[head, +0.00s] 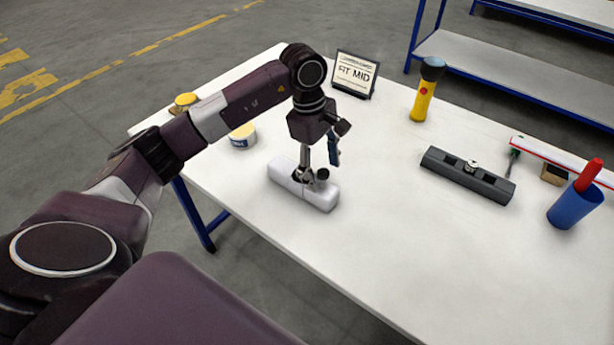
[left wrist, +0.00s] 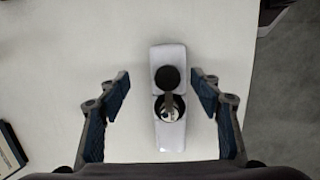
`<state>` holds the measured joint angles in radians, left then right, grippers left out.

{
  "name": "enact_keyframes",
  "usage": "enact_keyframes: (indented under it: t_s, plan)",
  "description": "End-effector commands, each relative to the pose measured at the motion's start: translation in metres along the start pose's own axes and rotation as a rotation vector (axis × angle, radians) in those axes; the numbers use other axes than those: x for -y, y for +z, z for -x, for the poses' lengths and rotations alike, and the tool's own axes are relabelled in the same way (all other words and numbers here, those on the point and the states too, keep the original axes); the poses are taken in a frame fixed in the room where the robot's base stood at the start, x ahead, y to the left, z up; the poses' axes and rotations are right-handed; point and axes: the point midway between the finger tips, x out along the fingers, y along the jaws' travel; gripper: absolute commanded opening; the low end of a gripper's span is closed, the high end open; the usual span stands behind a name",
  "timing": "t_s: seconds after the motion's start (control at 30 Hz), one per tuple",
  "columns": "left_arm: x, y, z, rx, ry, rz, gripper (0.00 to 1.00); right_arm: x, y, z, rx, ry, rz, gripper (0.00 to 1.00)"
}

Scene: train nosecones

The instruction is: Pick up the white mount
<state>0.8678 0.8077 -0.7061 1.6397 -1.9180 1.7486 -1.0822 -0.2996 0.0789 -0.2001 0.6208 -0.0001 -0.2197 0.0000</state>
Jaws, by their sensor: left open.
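The white mount (head: 318,195) is a long rounded white block lying on the white table. It has a dark round knob and a metal fitting on top. In the left wrist view the mount (left wrist: 169,57) lies lengthwise between my two open fingers, with a gap on each side. My left gripper (head: 320,165) is above the mount in the head view, pointing down, open and empty. In the left wrist view my left gripper (left wrist: 163,92) straddles the knob area from above; I cannot tell its exact height. My right gripper is not in view.
A sign (head: 354,74), a yellow torch (head: 424,95), a dark grey mount (head: 467,176), a blue cup (head: 574,208) with a red item, and a tub (head: 243,136) stand on the table (head: 400,255). The front middle of the table is clear.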

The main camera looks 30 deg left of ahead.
Motion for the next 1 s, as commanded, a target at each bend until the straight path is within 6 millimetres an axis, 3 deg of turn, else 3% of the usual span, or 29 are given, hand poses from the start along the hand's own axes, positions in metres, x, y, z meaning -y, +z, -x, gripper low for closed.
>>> enact_keyframes:
  t_s: [0.03,0.1,0.2,0.73,1.0]
  plan:
    - [0.003,-0.020,0.009,-0.061,-0.019,0.004,0.59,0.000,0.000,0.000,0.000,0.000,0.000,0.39]
    - [0.007,-0.039,0.016,-0.120,-0.044,0.008,0.59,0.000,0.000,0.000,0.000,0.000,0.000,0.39]
    - [0.011,-0.052,0.021,-0.160,-0.064,0.012,0.59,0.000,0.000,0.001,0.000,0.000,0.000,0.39]
    - [0.018,-0.060,-0.032,-0.163,-0.072,0.013,0.59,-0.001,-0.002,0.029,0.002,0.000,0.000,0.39]
    - [0.018,-0.064,-0.055,-0.164,-0.067,0.012,0.59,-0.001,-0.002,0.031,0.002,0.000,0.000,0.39]
